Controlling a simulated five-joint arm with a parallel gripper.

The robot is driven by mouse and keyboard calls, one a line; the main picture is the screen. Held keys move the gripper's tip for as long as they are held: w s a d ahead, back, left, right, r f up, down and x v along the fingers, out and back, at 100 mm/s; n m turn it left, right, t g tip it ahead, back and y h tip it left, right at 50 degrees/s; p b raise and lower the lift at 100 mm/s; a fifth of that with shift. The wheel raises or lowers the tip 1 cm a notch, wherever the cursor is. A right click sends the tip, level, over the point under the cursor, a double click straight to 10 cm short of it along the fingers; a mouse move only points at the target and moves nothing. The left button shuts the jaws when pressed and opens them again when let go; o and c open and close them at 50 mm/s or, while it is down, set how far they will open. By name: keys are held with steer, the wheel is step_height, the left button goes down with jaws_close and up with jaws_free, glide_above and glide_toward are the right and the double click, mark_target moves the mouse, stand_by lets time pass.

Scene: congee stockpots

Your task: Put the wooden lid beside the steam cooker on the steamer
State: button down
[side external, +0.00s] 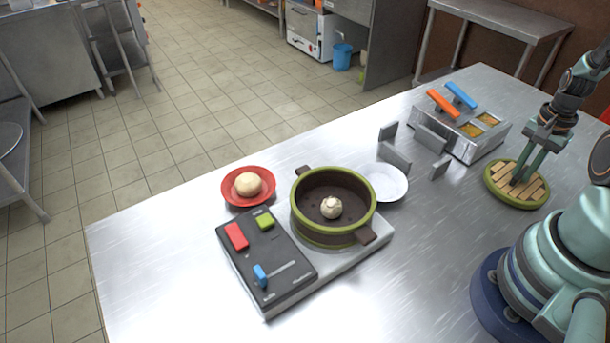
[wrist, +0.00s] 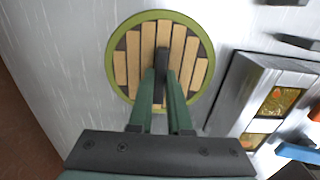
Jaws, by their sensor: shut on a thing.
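The wooden lid (side external: 533,186) is a round disc of light slats with a green rim, at the right of the steel table. It also shows in the wrist view (wrist: 133,65). My gripper (side external: 519,180) is over its middle, with its fingers shut on the lid's dark handle (wrist: 163,62). The lid appears flat, on or very close to the table. The steamer (side external: 332,235) is a dark round pot with a green rim and two side handles, open at the top. A pale bun (side external: 331,207) sits inside it. It stands on the steam cooker (side external: 262,262).
A red plate (side external: 231,199) with a round bun (side external: 248,184) and a white plate (side external: 391,187) flank the steamer. Grey upright blocks (side external: 394,157) and a steel condiment box (side external: 473,146) with orange and blue handles stand behind, between lid and steamer. The front table area is clear.

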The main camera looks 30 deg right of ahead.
mark_target(522, 172)
steer(key=shift+f, duration=0.1)
steer(key=c, duration=0.9)
jaws_free()
steer(key=shift+o, duration=0.2)
step_height(522, 172, up, 12)
steer(key=w+a+r+n+t, duration=0.1)
steer(key=w+a+r+n, duration=0.2)
steer(key=w+a+n, duration=0.2)
steer(key=w+a+r+n+t+h, duration=0.1)
steer(key=w+a+r+n+t, duration=0.1)
steer(key=w+a+n, duration=0.3)
steer(key=a+r, duration=0.1)
steer(key=a, duration=0.1)
steer(key=shift+w+a+r, duration=0.25)
steer(key=shift+w+a, duration=0.1)
steer(key=shift+o, duration=0.5)
steer(key=w+a+r+n+t, duration=0.1)
steer(key=a+r+n, duration=0.1)
steer(key=a+n, duration=0.2)
steer(key=a+r+n+t+y, duration=0.1)
steer(key=a+n, duration=0.3)
steer(key=a, duration=0.4)
steer(key=shift+w+a+r+t, duration=0.2)
steer(key=shift+w+r+t, duration=0.1)
steer(key=shift+w+r, duration=0.15)
